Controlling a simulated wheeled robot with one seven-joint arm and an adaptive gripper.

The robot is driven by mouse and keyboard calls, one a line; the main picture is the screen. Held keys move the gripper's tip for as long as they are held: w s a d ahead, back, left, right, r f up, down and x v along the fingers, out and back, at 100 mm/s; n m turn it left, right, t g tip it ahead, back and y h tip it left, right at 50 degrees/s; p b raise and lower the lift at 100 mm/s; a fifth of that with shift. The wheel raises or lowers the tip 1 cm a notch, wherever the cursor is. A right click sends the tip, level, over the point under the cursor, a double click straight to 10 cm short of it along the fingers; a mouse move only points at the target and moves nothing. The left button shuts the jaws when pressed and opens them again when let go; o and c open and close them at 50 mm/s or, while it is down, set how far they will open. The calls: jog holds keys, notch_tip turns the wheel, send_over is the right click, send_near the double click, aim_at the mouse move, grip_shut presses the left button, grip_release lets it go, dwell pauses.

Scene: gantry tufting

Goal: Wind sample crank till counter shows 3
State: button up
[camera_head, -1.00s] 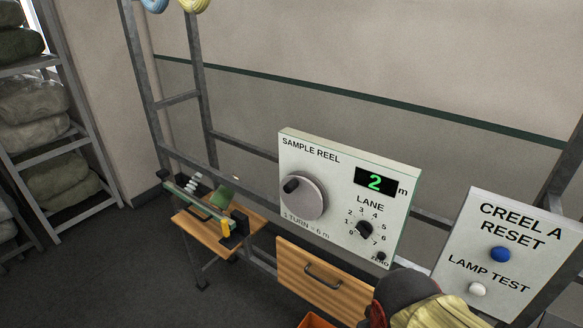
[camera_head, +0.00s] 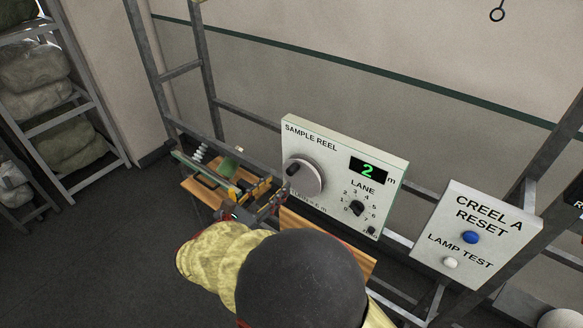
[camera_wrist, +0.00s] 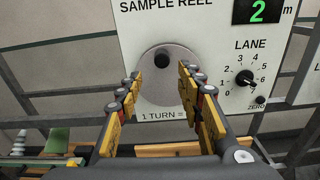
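The sample crank is a grey disc (camera_head: 307,182) with a dark knob (camera_head: 291,168) at its upper left, on the white SAMPLE REEL panel (camera_head: 325,143). The counter (camera_head: 368,170) shows a green 2 with "m" beside it. In the wrist view the knob (camera_wrist: 162,60) is near the top of the disc (camera_wrist: 160,91), and the counter (camera_wrist: 258,11) also reads 2. My gripper (camera_wrist: 160,80) is open and empty, its yellow-and-dark fingers either side of the disc's middle, below the knob. In the head view my gripper (camera_head: 268,200) is just left of and below the disc.
A LANE dial (camera_head: 357,208) and a small ZERO button (camera_head: 371,231) are right of the crank. A CREEL A panel (camera_head: 478,235) with a blue reset button (camera_head: 471,237) and white lamp-test button (camera_head: 450,262) stands further right. A wooden bench (camera_head: 203,190) with equipment is at left.

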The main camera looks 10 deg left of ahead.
aim_at(288, 173)
jog(key=shift+n, duration=0.4)
jog(key=x, duration=0.2)
jog(key=p+x, duration=0.1)
jog(key=x, duration=0.2)
jog(key=r+x, duration=0.1)
jog(key=x, duration=0.1)
jog(key=shift+w+d+p, duration=0.3)
jog(key=shift+c, duration=0.8)
jog(key=c, duration=0.7)
grip_shut()
